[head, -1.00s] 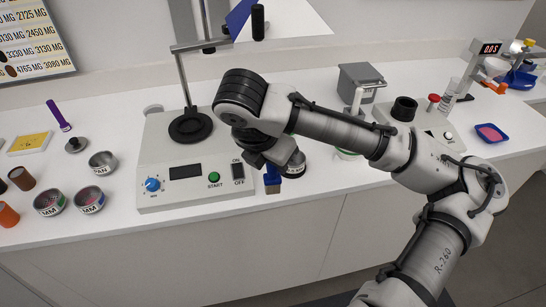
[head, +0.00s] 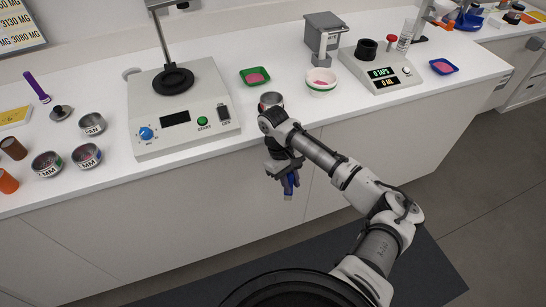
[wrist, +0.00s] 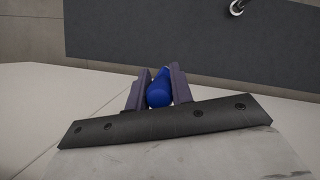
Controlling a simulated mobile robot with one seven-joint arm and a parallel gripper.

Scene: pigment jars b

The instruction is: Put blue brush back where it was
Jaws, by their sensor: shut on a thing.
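The blue brush (head: 289,184) is held in my gripper (head: 286,173), its bristle end pointing down. My gripper is in front of the counter's front edge, over the floor side, lower than the countertop. In the wrist view the blue handle (wrist: 159,92) sits between the two dark fingers of my gripper (wrist: 158,90), which are closed on it. The bristles are mostly hidden in the wrist view.
A metal cup (head: 270,100) stands near the counter edge behind my wrist. A white device (head: 184,112) is to its left, a green tray (head: 254,76) and white bowl (head: 321,82) behind. The floor ahead is clear.

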